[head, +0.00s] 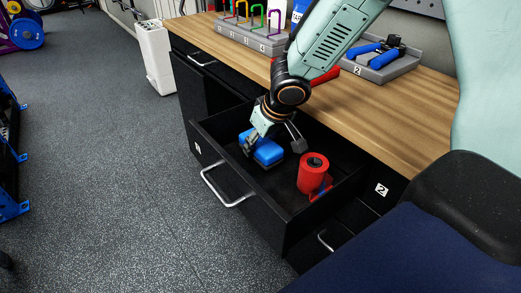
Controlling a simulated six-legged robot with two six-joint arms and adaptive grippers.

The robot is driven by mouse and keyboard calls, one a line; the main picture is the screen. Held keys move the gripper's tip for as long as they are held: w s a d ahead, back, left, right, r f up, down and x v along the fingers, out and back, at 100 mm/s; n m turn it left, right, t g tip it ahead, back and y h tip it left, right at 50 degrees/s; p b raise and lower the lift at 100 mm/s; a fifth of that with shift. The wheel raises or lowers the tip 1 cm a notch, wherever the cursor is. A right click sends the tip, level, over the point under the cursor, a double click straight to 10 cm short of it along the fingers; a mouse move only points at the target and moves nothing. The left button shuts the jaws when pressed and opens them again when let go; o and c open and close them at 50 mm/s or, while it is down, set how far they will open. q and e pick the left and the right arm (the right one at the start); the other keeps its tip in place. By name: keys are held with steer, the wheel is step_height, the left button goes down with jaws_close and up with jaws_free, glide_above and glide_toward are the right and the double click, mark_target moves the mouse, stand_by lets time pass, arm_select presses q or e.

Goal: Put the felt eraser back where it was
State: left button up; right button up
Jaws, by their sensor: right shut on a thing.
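The felt eraser (268,153) is a blue block inside the open drawer (240,186), towards its left back part. My right gripper (272,144) reaches down into the drawer from above and is shut on the eraser, with a finger on either side. Whether the eraser touches the drawer floor I cannot tell. My left gripper is not in view.
A red roll (313,174) stands in the drawer to the right of the eraser, with a small red and blue item beside it. The wooden bench top (405,125) holds a grey tray (385,66) with blue-handled tools and a rack (250,36) of coloured hooks.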

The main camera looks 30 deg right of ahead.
steer(key=shift+f, duration=0.45)
steer(key=shift+w+d, duration=0.1)
steer(key=shift+d, duration=0.15)
steer(key=shift+a, duration=0.1)
steer(key=shift+f+b, duration=0.2)
steer(key=shift+b, duration=0.15)
steer(key=o, duration=1.3)
steer(key=shift+o, duration=1.1)
